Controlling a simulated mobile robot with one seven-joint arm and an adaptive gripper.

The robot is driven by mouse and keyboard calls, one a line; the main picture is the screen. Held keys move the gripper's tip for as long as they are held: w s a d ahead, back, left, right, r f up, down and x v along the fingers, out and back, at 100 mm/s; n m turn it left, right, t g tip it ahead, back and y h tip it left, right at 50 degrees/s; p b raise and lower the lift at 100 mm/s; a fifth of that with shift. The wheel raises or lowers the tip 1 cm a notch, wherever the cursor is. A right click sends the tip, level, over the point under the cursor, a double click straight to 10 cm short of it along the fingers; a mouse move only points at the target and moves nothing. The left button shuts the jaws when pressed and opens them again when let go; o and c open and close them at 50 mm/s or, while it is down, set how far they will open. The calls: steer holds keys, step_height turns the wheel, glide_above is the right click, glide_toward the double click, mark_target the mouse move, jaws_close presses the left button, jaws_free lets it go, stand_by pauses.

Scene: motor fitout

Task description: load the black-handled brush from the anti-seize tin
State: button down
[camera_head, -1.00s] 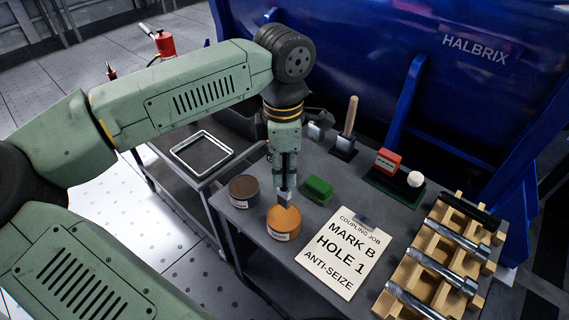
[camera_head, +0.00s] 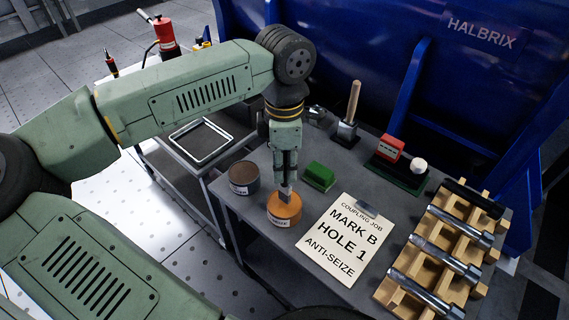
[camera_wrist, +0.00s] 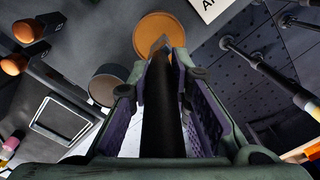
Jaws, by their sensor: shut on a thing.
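The orange-topped tin (camera_head: 284,217) stands upright near the table's front left edge, its label too small to read for certain. My gripper (camera_head: 285,176) points down above it, shut on the black-handled brush (camera_wrist: 161,115). In the wrist view the black handle runs between the purple-padded fingers of my gripper (camera_wrist: 163,85), and its pale tip overlaps the orange tin top (camera_wrist: 158,28). In the head view the brush's metal end (camera_head: 286,192) is at the tin's top. I cannot tell whether the bristles are in the compound.
A dark grey tin (camera_head: 243,180) stands just left. A green block (camera_head: 319,176) and a job sheet (camera_head: 342,238) lie to the right. A wooden rack (camera_head: 440,262) of metal bolts fills the table's right end. A wooden-handled tool (camera_head: 350,112) stands behind.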

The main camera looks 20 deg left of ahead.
steer(key=shift+f+b, duration=0.6)
steer(key=shift+b, duration=0.25)
stand_by(1.9)
step_height(320, 180, up, 7)
steer(key=p, duration=0.4)
stand_by(0.4)
stand_by(0.7)
